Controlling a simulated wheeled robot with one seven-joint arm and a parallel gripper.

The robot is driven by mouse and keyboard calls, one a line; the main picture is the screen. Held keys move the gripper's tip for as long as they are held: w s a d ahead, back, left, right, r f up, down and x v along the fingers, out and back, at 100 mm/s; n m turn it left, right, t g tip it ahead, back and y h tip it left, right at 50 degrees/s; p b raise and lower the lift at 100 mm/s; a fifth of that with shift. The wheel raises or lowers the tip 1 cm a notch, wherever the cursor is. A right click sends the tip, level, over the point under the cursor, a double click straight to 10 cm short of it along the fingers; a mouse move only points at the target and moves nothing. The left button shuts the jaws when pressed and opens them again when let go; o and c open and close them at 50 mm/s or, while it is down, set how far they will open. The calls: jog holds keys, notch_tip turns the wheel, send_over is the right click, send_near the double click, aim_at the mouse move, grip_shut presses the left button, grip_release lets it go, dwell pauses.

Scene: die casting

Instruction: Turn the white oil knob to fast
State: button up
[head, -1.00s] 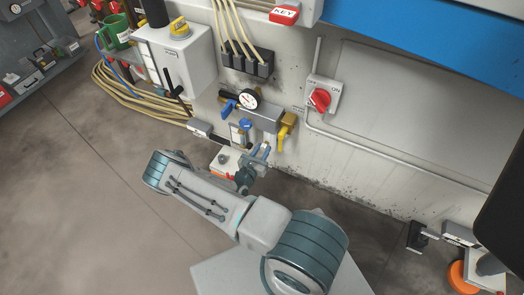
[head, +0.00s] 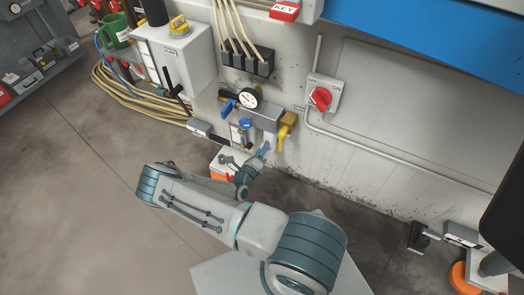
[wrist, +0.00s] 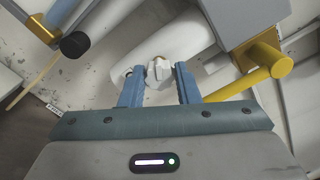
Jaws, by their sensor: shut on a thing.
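The white oil knob (wrist: 158,72) shows in the wrist view, at the end of a thick white cylinder (wrist: 170,45). My gripper (wrist: 158,80) has its two blue fingers on either side of the knob and is shut on it. In the head view my gripper (head: 263,151) is at the lower part of the wall fittings, below the gauge block. The knob cannot be made out there, and its markings are not readable in either view.
A yellow valve handle (head: 282,136) is close on the right, also in the wrist view (wrist: 265,70). A gauge (head: 249,98), a blue lever (head: 228,106) and a blue knob (head: 246,124) are above. A red ON/OFF switch (head: 320,98) is further right. Open floor lies left.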

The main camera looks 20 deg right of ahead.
jog(key=n+b, duration=0.1)
jog(key=n, duration=0.9)
jog(key=shift+f+n, duration=0.1)
jog(key=shift+n, duration=0.2)
dwell(0.4)
jog(key=o, duration=1)
jog(key=p+v, duration=0.1)
jog(key=v, duration=1.3)
